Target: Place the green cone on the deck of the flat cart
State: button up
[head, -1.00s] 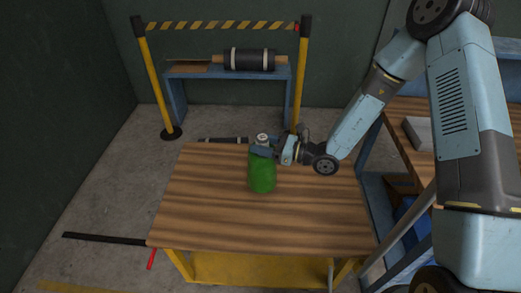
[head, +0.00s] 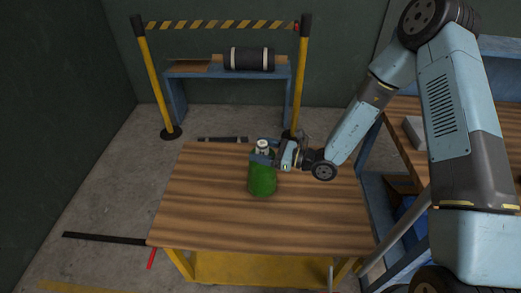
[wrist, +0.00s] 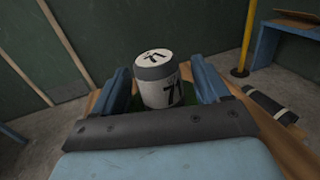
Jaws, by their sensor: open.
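The green cone (head: 262,183) stands upright on the wooden deck (head: 210,215), a flat top on a yellow frame that I take for the flat cart. The cone is thick, with a narrower white and grey top. In the wrist view this marked top (wrist: 157,88) rises between my two blue fingers, and little of the green body shows. My gripper (head: 263,157) reaches in from the right at the cone's upper part. It is open, with a finger on either side of the top; I cannot tell whether either touches it.
Deck space is clear around the cone. Behind stand yellow posts with a striped tape (head: 222,25) and a blue bench with a black roller (head: 248,59). A wooden workbench (head: 400,160) is at right. A dark bar (head: 105,239) lies on the floor at left.

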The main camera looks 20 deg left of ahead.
jog(key=shift+d, duration=0.1)
jog(key=d, duration=1.1)
jog(key=shift+w+d, duration=0.2)
jog(key=shift+d, duration=0.2)
jog(key=s+d+r+n+g+h, duration=0.2)
jog(key=d+r+n+h, duration=0.15)
jog(key=r+n, duration=0.35)
jog(key=s+d+r+n+g+h, duration=0.3)
jog(key=d+r+n, duration=0.15)
jog(key=r, duration=0.35)
jog(key=s+d+r+n+t+h, duration=0.2)
jog(key=s+d+r+t+h, duration=0.1)
jog(key=d+r, duration=0.3)
jog(key=s+d+r+n+t+h, duration=0.2)
jog(key=s+d+r+t+h, duration=0.1)
jog(key=d+r, duration=0.4)
jog(key=s+d+r+n+t+h, duration=0.2)
jog(key=s+d+r+t+h, duration=0.2)
jog(key=d+r, duration=0.3)
jog(key=d+t+h, duration=0.1)
jog(key=d, duration=0.4)
jog(key=shift+d+h, duration=0.1)
jog(key=shift+h, duration=0.15)
jog(key=shift+c, duration=0.4)
